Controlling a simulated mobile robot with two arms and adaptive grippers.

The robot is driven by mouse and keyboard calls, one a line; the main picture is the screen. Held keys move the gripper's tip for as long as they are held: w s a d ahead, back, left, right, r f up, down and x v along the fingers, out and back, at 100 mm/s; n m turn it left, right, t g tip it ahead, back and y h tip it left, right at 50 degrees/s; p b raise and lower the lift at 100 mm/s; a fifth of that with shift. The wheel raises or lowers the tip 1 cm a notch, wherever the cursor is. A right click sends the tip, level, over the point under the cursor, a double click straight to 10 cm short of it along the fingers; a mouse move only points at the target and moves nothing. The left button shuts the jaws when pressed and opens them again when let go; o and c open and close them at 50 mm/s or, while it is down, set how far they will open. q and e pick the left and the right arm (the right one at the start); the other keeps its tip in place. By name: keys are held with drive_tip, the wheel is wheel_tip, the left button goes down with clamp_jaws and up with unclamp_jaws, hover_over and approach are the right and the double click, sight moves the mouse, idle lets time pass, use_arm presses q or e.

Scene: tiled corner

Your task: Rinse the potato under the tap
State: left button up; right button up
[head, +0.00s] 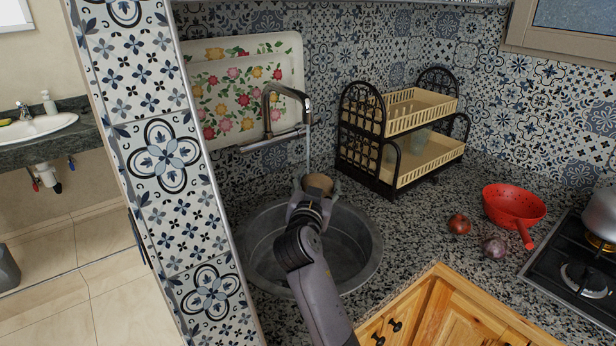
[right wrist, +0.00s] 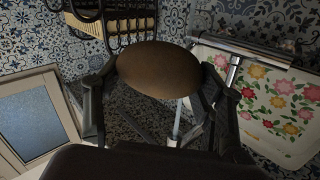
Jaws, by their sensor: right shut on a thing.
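My right gripper (head: 316,188) is shut on a brown potato (head: 318,182) above the far part of the round sink (head: 262,257). In the right wrist view the potato (right wrist: 158,70) sits between the two fingers (right wrist: 158,90). The tap (head: 286,95) curves out from the wall over the sink. A thin stream of water (head: 308,148) comes down from its spout to the potato. In the right wrist view the stream (right wrist: 178,122) shows close by the potato. My left gripper is not in view.
A two-tier dish rack (head: 398,135) stands right of the sink. A floral tray (head: 232,85) leans on the wall behind the tap. A red colander (head: 513,205), two onions (head: 459,224) and a stove (head: 578,270) with a pot are further right. Counter between sink and onions is clear.

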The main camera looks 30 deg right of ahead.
idle(0.3)
use_arm(q)
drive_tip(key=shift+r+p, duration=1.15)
drive_tip(key=shift+p, duration=0.05)
use_arm(e)
drive_tip(key=s+a+r, duration=0.3)
drive_tip(key=s, duration=0.5)
drive_tip(key=shift+s, duration=0.3)
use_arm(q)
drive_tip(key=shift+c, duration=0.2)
